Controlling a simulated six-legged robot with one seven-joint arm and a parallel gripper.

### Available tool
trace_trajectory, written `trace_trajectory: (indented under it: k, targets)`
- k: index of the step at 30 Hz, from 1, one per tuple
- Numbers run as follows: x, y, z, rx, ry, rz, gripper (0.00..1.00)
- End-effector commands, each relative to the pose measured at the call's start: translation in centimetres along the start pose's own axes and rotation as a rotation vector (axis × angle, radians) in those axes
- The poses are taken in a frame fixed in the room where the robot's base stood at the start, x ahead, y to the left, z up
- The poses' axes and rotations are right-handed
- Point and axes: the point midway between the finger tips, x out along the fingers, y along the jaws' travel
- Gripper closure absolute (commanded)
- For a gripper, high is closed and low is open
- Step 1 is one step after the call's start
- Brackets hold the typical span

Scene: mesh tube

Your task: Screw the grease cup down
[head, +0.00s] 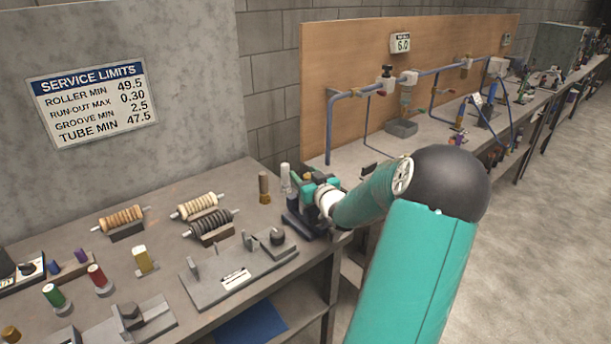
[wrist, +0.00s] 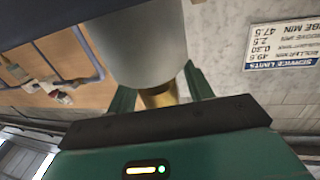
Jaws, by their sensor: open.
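My gripper (head: 306,184) is at the far right corner of the near bench, beside a pale upright cylinder (head: 286,176). In the wrist view, a large pale grey cylinder (wrist: 138,45) with a narrower brass stem (wrist: 158,97) fills the upper middle. It looks like the grease cup, but I cannot be sure. My gripper's two green fingers (wrist: 160,92) stand apart, one on each side of the brass part. I cannot tell whether either finger touches it. The thread and what the cup sits on are hidden.
Several ribbed rollers (head: 120,220) lie on the near bench (head: 165,258), with a grey fixture (head: 238,273) in front of them. A brown peg (head: 264,187) stands left of my gripper. A blue pipe run (head: 430,72) is on the board behind. The floor at right is clear.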

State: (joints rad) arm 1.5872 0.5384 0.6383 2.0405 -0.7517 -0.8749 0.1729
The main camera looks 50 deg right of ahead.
Motion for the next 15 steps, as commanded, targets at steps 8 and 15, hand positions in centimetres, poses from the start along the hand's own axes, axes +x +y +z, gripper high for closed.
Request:
trace_trajectory:
  k: [8, 15]
  targets:
    - [0.02, 0.00, -0.01, 0.000, 0.000, 0.000, 0.60]
    - [0.00, 0.00, -0.01, 0.000, 0.000, 0.000, 0.93]
